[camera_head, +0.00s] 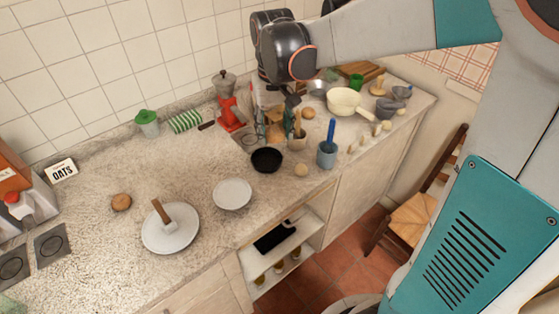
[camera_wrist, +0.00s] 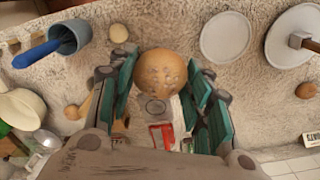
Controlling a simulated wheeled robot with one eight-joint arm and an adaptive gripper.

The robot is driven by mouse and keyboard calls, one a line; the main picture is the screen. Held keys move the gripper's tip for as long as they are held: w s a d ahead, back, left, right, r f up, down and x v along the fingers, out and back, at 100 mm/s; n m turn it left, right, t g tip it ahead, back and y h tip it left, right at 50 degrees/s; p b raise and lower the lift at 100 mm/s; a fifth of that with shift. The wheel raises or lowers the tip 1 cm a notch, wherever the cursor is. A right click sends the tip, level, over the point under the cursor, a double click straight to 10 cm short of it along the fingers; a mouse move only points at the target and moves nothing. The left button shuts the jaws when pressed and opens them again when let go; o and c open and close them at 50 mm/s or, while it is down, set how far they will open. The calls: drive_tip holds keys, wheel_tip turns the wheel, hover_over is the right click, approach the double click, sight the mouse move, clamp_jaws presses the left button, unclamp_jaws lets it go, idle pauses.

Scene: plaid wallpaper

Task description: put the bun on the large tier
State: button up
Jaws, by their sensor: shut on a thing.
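My gripper (camera_wrist: 160,98) is shut on a round, speckled brown bun (camera_wrist: 160,72), with teal fingers on both sides of it. In the head view my gripper (camera_head: 276,124) hangs over the back of the counter, and the held bun (camera_head: 275,134) shows only partly between the fingers. The larger white round plate with a wooden post (camera_head: 184,236), which looks like the large tier, lies on the left part of the counter. It also shows at the right of the wrist view (camera_wrist: 283,48). My gripper is well apart from it.
A smaller white plate (camera_head: 232,194) and a black bowl (camera_head: 266,160) lie between my gripper and the large plate. A blue cup (camera_head: 326,157) and several kitchen items crowd the right. The counter behind the plates is mostly clear.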

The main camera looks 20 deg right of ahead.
sight(275, 183)
wheel_tip(275, 183, down, 19)
drive_tip(key=b, duration=0.5)
drive_tip(key=shift+r+b, duration=0.15)
drive_tip(key=shift+b, duration=0.2)
drive_tip(key=shift+f, duration=0.2)
drive_tip(key=o, duration=1.1)
drive_tip(key=shift+r, duration=0.1)
drive_tip(key=shift+c, duration=0.2)
